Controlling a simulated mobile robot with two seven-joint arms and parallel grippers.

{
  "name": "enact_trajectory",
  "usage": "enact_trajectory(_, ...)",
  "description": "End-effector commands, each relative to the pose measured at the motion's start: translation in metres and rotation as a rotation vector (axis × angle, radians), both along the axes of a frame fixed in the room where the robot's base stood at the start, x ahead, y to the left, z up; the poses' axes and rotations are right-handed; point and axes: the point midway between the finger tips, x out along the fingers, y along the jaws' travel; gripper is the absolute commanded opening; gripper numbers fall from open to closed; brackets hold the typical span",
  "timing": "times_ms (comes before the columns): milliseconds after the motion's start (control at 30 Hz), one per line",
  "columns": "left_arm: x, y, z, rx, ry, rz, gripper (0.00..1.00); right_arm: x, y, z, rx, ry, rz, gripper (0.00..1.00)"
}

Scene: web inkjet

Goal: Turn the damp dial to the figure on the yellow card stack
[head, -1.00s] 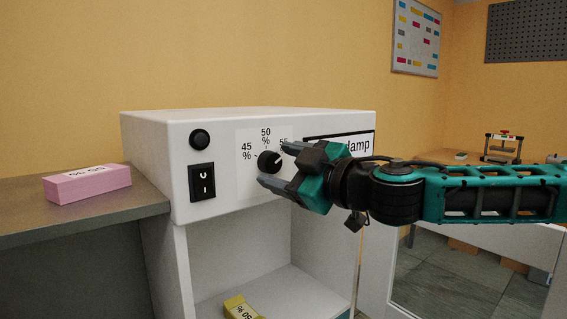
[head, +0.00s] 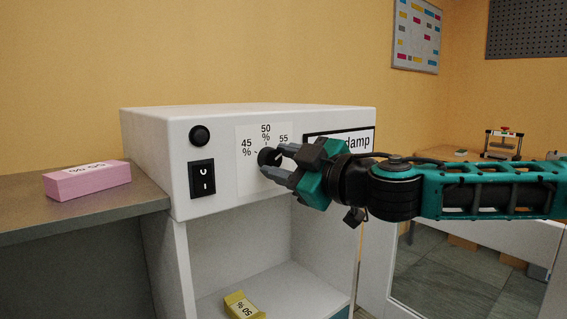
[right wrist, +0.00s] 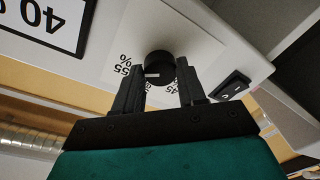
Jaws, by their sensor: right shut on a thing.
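The black damp dial (head: 267,157) is on the white machine's front panel, with 45 %, 50 % and 55 marks around it. My right gripper (head: 269,159) has its two fingers around the dial, shut on it, and hides part of it. The dial also shows between the fingers in the right wrist view (right wrist: 159,65). The yellow card stack (head: 241,305) lies on the shelf below, with a tilted label that appears to read 50 %. My left gripper is not in view.
A round black button (head: 200,136) and a rocker switch (head: 202,180) are left of the dial. A pink card stack (head: 87,180) lies on the grey counter (head: 30,215) at left.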

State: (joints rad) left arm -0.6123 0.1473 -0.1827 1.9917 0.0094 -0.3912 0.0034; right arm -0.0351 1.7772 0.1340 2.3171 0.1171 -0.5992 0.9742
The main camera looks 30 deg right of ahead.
Motion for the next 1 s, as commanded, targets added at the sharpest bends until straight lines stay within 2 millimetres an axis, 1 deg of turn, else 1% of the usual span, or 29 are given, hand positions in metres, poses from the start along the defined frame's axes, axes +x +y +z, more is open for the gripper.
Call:
enact_trajectory(267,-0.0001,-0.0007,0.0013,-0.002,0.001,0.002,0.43,0.0,0.0,0.0008,-0.02,-0.002,0.0,0.1)
enact_trajectory(467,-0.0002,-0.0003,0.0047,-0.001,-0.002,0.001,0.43,0.0001,-0.0001,0.002,-0.101,-0.009,0.001,0.1)
enact_trajectory(667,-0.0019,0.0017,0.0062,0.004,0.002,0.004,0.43,0.0002,-0.0002,0.0032,-0.254,-0.02,0.001,0.1)
enact_trajectory(867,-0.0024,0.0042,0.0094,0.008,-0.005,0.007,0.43,0.0002,-0.0002,0.0037,-0.442,-0.034,0.001,0.1)
enact_trajectory(1000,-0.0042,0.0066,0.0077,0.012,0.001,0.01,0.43,0.0002,0.0,0.0039,-0.575,-0.044,0.002,0.1)
